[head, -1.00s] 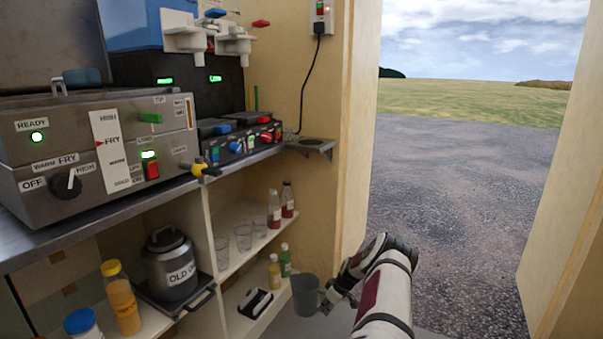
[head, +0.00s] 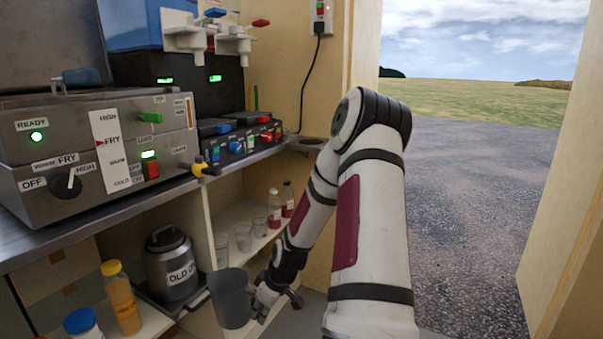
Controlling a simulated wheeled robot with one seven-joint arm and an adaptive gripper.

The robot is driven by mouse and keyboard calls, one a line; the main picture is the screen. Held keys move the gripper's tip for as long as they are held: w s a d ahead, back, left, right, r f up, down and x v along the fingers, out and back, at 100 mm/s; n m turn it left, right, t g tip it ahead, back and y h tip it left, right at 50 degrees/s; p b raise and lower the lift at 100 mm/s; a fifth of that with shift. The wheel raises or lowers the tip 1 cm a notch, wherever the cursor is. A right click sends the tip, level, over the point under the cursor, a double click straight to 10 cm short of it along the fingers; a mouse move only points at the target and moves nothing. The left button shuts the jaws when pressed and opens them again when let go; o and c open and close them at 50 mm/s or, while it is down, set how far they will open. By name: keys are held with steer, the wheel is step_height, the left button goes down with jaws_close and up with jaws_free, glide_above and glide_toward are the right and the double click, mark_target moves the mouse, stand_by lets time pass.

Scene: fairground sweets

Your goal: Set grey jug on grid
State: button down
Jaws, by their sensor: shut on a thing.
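The grey jug (head: 229,300) hangs upright, in front of the lower shelves. My gripper (head: 264,300) is at its right side, shut on it, apparently by the handle. The fingers partly hide the grip itself. A small metal ledge (head: 308,142) with a dark round inset sticks out at the right end of the counter, above and to the right of the jug. My arm covers its right part. I cannot tell for sure whether this ledge is the grid.
The fryer (head: 100,150) and a control box (head: 238,142) fill the steel counter. A yellow-tipped tap or lever (head: 199,168) juts from its edge. Below are a lidded pot (head: 172,265), an orange bottle (head: 121,298), glasses (head: 243,237) and sauce bottles (head: 274,210). The doorway on the right is open.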

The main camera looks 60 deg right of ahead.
steer(key=w+a+r+n, duration=0.1)
steer(key=w+a+r, duration=0.1)
steer(key=a+r, duration=0.9)
steer(key=w+a+r+n+y, duration=0.1)
steer(key=w+a+r, duration=0.1)
steer(key=a+r, duration=0.8)
steer(key=a, duration=0.9)
steer(key=shift+w+r, duration=0.3)
steer(key=shift+r, duration=0.1)
steer(key=shift+d, duration=0.1)
